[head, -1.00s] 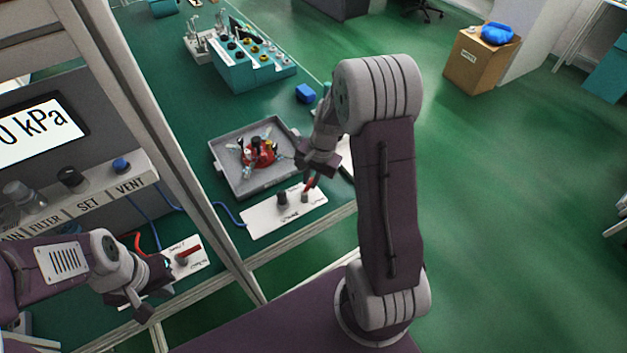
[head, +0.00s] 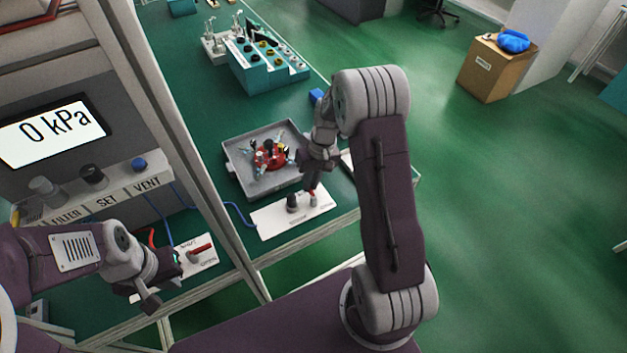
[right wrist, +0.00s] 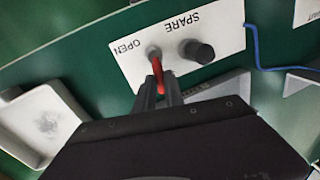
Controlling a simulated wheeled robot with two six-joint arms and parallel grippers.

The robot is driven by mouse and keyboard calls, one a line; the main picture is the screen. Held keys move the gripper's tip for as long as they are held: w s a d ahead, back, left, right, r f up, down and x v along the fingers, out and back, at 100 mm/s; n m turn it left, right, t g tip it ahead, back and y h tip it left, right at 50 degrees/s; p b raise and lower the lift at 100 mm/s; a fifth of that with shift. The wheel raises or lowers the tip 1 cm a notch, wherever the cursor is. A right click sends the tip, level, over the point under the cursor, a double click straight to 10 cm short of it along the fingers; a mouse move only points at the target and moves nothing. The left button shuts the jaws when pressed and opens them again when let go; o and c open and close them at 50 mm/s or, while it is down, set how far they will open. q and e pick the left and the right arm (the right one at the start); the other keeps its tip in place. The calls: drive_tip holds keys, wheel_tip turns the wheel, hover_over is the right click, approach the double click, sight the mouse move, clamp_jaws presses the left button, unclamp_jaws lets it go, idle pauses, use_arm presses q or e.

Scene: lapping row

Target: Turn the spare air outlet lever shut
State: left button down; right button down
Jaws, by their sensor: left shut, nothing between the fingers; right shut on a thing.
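The spare air outlet is a white plate (head: 268,224) on the green bench, with a dark round knob or port (head: 292,202) and a red lever (head: 313,188). In the right wrist view the plate (right wrist: 225,35) reads SPARE and OPEN. The red lever (right wrist: 157,68) runs from its grey pivot, beside the word OPEN, down between my fingers. My right gripper (right wrist: 161,92) is shut on the lever; it also shows in the head view (head: 313,180), where its fingers partly hide the lever. My left gripper (head: 165,290) is shut and empty, near another plate with a red lever (head: 202,248).
A grey tray (head: 238,178) with a red fixture stands behind the spare plate. The panel gauge (head: 50,130) reads 0 kPa. A frame post (head: 190,150) stands between my arms. A blue hose (head: 238,212) runs to the plate.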

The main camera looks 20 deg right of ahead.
drive_tip(key=shift+a+n, duration=0.2)
drive_tip(key=shift+n, duration=0.4)
drive_tip(key=c, duration=1.4)
unclamp_jaws()
drive_tip(key=shift+c, duration=0.2)
wheel_tip(320, 180, up, 9)
drive_tip(key=d+p, duration=0.1)
drive_tip(key=shift+d, duration=0.3)
drive_tip(key=shift+w+f, duration=0.1)
